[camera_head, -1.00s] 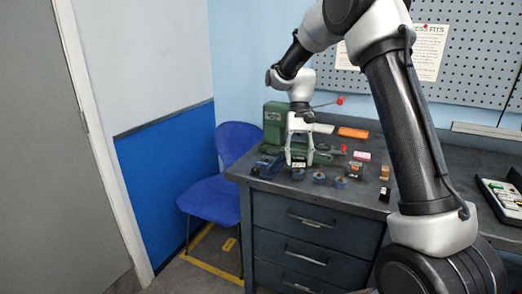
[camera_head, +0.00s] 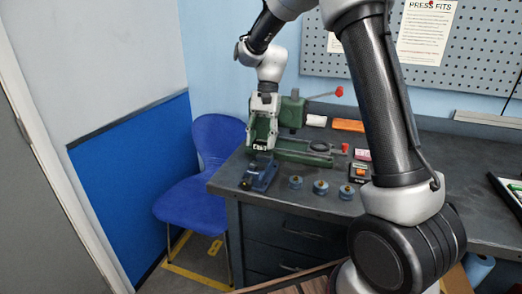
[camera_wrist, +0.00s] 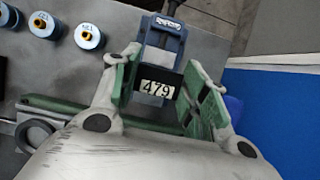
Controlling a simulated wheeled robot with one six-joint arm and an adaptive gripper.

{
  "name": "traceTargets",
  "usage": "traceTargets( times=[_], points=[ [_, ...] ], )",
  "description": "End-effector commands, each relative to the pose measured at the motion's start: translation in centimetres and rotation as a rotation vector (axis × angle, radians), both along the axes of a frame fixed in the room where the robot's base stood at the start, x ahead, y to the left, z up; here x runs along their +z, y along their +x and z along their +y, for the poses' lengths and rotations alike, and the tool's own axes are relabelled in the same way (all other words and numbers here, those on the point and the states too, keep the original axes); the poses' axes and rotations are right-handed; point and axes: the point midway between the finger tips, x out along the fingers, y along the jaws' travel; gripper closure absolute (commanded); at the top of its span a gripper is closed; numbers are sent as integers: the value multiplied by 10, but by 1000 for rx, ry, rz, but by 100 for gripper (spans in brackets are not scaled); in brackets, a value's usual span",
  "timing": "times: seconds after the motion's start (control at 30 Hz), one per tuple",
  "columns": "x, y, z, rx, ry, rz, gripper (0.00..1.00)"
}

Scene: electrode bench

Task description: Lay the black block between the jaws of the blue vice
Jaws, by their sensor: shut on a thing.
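My gripper (camera_head: 262,143) is shut on the black block (camera_wrist: 155,105), whose white label reads 479. The block sits between the two fingertips in the wrist view, and its label shows small in the head view. The blue vice (camera_head: 259,176) stands at the front left corner of the bench. In the head view my gripper is above the vice, and the block appears apart from it. In the wrist view the vice (camera_wrist: 164,38) lies just beyond the block, which hides part of it. The space between its jaws is not clearly visible.
A green press (camera_head: 300,150) with a red-knobbed lever stands close behind the vice. Several blue round pieces (camera_head: 319,187) line the bench front to the right. Orange (camera_head: 348,125) and white boxes lie behind. A blue chair (camera_head: 210,165) stands left of the bench.

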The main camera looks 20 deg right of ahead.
Motion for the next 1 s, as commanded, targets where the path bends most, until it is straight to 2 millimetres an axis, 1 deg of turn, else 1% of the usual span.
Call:
traceTargets(
  times=[0.2, 0.27, 0.53, 0.9, 1.0],
  points=[
    [-30, 0, 0, 1, 0, 3, 93],
    [-36, 0, 0, 1, -1, 2, 93],
    [-37, 0, 0, 1, 0, 0, 93],
    [-48, 0, 0, 0, -1, 1, 93],
    [-48, 0, 0, 1, 0, 0, 93]
  ],
)
